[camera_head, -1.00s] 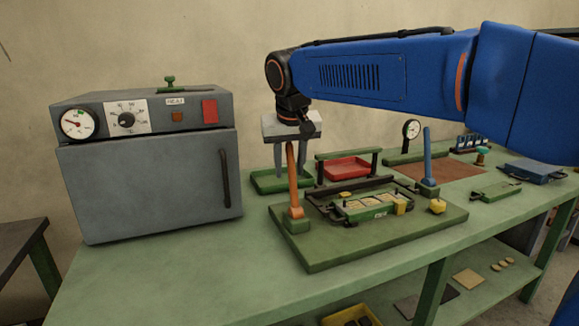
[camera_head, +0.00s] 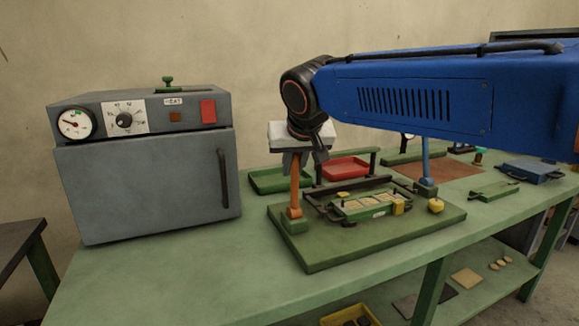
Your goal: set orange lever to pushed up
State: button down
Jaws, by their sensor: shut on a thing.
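The orange lever (camera_head: 295,192) stands nearly upright on a green block at the left end of the green base plate (camera_head: 345,250). My gripper (camera_head: 296,165) points down over the lever from above, with its fingers around the lever's upper part. It is shut on the lever. The lever's top end is hidden behind the fingers and the pale gripper body.
A blue lever (camera_head: 426,162) stands at the plate's right side, partly behind my arm. A green fixture (camera_head: 350,213) with a yellow block lies between the levers. A grey oven (camera_head: 150,185) stands to the left. Green (camera_head: 262,187) and red (camera_head: 345,171) trays are behind.

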aim_at(298, 172)
jog(key=s+t, duration=0.1)
jog(key=s+d+t+y, duration=0.1)
jog(key=s+t, duration=0.1)
jog(key=shift+s+d, duration=0.1)
jog(key=shift+s, duration=0.1)
jog(key=shift+s+d+f+m+t+y, duration=0.2)
jog(key=shift+s+d+t+y, duration=0.1)
jog(key=shift+s+t, duration=0.55)
jog(key=shift+s+d+f+m+t+y, duration=0.1)
jog(key=shift+s+d+f+t+y, duration=0.15)
jog(key=shift+s+t, duration=0.55)
jog(key=shift+d, duration=0.1)
jog(key=c, duration=1.7)
grip_release()
jog(key=shift+s, duration=0.1)
jog(key=shift+v, duration=8.6)
jog(key=shift+s+f, duration=0.1)
jog(key=shift+f, duration=0.1)
